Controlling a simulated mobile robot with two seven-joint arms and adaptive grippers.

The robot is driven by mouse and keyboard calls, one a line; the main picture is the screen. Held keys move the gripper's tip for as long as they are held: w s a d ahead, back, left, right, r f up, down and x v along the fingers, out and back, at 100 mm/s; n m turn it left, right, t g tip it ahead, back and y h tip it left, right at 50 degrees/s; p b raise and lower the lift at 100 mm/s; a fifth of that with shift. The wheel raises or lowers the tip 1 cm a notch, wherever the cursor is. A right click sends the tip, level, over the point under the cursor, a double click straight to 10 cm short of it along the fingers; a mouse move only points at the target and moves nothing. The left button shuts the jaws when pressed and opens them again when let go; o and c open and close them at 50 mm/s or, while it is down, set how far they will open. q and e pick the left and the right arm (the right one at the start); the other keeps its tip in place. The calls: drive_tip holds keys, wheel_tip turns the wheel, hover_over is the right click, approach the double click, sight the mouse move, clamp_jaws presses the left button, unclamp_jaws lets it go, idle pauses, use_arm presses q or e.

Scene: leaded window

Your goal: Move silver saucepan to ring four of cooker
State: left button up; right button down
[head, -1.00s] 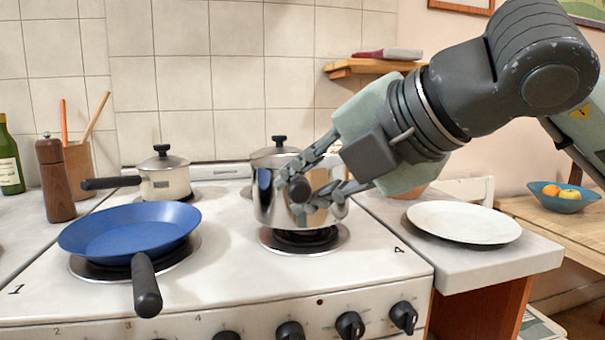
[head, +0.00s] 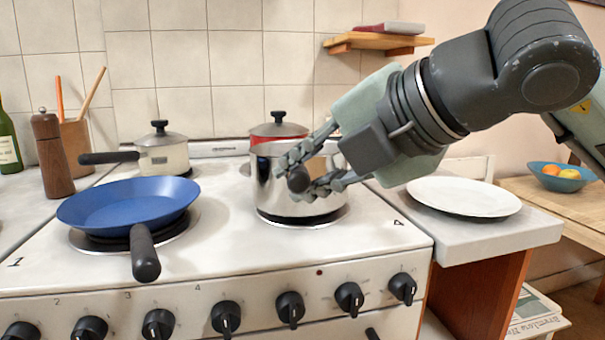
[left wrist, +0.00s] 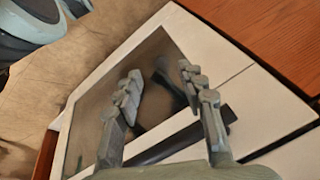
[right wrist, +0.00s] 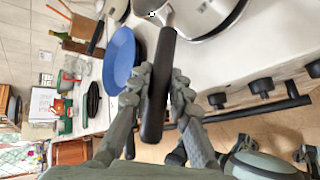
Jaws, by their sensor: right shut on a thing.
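The silver saucepan (head: 268,195) stands at the front-right ring (head: 338,217) of the white cooker (head: 225,265), beside the printed 4. Its base covers almost all of the ring; only the rim shows. It looks level and seated, but I cannot be sure that it touches. My right gripper (head: 312,180) is shut on its black handle (right wrist: 158,85), which points toward the front. In the right wrist view the saucepan's side (right wrist: 195,15) shows at the top. My left gripper (left wrist: 160,85) is open and empty near the cooker's dark glass door, outside the head view.
A red pot with a dark lid (head: 279,131) stands close behind the saucepan. A blue frying pan (head: 125,205) is on the front-left ring, a cream saucepan (head: 165,157) at the back left. A white plate (head: 463,196) lies on the right counter.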

drive_tip(key=shift+s+f+b, duration=0.1)
drive_tip(key=shift+f+b, duration=0.55)
drive_tip(key=shift+b, duration=0.25)
idle(0.6)
drive_tip(key=c, duration=1.3)
unclamp_jaws()
